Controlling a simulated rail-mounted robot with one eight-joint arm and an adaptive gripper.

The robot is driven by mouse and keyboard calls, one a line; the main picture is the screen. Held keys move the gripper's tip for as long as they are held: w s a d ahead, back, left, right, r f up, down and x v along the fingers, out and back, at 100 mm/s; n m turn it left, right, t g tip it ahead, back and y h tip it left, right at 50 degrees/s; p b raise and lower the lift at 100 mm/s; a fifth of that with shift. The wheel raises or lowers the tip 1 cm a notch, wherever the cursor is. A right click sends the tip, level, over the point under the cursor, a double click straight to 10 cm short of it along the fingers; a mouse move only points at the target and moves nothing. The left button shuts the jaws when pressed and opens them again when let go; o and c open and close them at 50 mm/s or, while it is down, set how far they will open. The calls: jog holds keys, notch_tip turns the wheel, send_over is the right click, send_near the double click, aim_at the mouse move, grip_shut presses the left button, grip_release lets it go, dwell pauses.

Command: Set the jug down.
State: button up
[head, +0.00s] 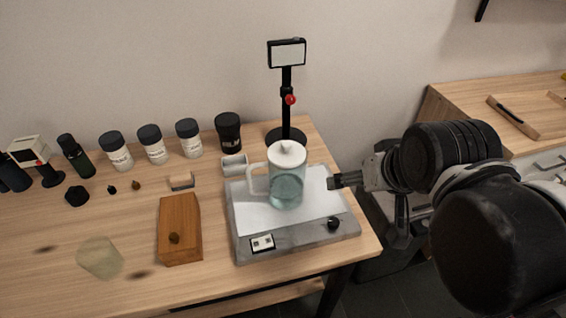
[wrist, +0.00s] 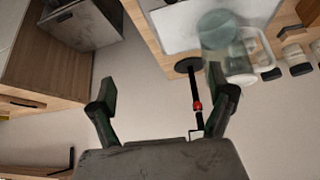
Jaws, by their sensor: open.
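The jug (head: 287,183) is clear with a pale lid and a handle on its left. It stands upright on the white top of a grey plate device (head: 244,246). My gripper (head: 334,181) is just right of the jug and appears apart from it. In the wrist view my gripper (wrist: 164,88) shows two spread fingers with nothing between them. The jug (wrist: 228,50) shows there at the upper right, partly behind or beside the right finger.
A black stand with a display (head: 287,55) rises behind the jug. A small pale container (head: 235,165), a dark jar (head: 228,133) and several black-capped jars are to the left. A wooden block (head: 180,232) lies left of the plate device. The table's right edge is close.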

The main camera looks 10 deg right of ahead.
notch_tip(320, 180, up, 14)
jog(key=f+p, duration=0.1)
jog(key=p, duration=1.1)
jog(key=m+g, duration=0.7)
jog(key=m, duration=0.8)
send_over(280, 154)
jog(key=f, duration=0.4)
jog(key=shift+s+d, duration=0.25)
jog(key=shift+d, duration=0.15)
jog(key=shift+w+a+f+m, duration=0.2)
jog(key=shift+a+f+m, duration=0.35)
jog(key=shift+m, duration=0.25)
notch_tip(280, 154, down, 8)
jog(key=shift+d+f+b, duration=0.1)
jog(key=shift+f+b, duration=0.05)
jog(key=shift+b, duration=0.25)
jog(key=shift+w+d+f, duration=0.1)
jog(key=shift+d+f, duration=0.1)
jog(key=shift+f, duration=1.1)
jog(key=shift+w+d+f, duration=0.1)
jog(key=shift+d+f, duration=0.1)
jog(key=shift+f, duration=1.1)
